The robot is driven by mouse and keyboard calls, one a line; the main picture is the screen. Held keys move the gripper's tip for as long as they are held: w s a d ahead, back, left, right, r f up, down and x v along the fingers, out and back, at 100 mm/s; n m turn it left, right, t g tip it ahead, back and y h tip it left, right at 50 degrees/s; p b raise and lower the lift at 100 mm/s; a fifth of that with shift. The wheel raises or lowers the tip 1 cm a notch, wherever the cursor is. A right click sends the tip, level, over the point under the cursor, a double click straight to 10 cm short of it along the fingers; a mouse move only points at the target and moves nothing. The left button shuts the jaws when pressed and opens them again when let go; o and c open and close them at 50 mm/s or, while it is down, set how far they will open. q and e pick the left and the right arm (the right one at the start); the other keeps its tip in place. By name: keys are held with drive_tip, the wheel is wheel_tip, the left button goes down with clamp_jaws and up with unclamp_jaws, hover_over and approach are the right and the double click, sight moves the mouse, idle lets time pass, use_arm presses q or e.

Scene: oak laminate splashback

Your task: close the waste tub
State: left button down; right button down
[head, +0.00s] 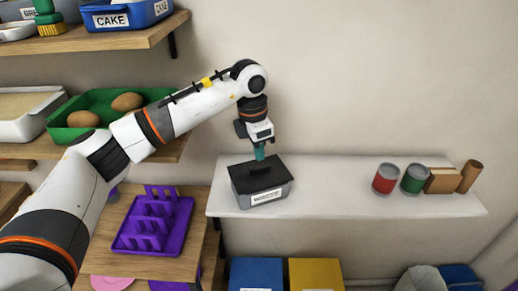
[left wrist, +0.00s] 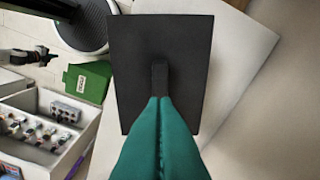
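The waste tub (head: 264,196) is a grey box with a white label reading WASTE, at the left end of the white shelf. Its black lid (head: 250,177) lies over its top and hides the inside. The lid also shows in the left wrist view (left wrist: 135,50), with a raised bar handle (left wrist: 160,75). My left gripper (head: 259,157) points down over the lid. Its teal fingers (left wrist: 160,100) are together at the near part of the handle, with only a thin seam between them. Whether they touch the handle is unclear. A small black-and-white part at the left wrist view's edge looks like my right arm.
The white shelf (head: 330,192) is clear between the tub and the red can (head: 385,179), green can (head: 414,179) and wooden block (head: 442,181). A purple rack (head: 153,225) stands lower left. Blue (head: 256,274) and yellow (head: 315,274) boxes stand below.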

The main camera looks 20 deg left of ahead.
use_arm(q)
drive_tip(key=shift+f+b, duration=0.7)
drive_tip(key=shift+f, duration=0.4)
wheel_tip(320, 180, up, 7)
drive_tip(key=p, duration=0.3)
drive_tip(key=shift+p, duration=0.4)
idle(0.4)
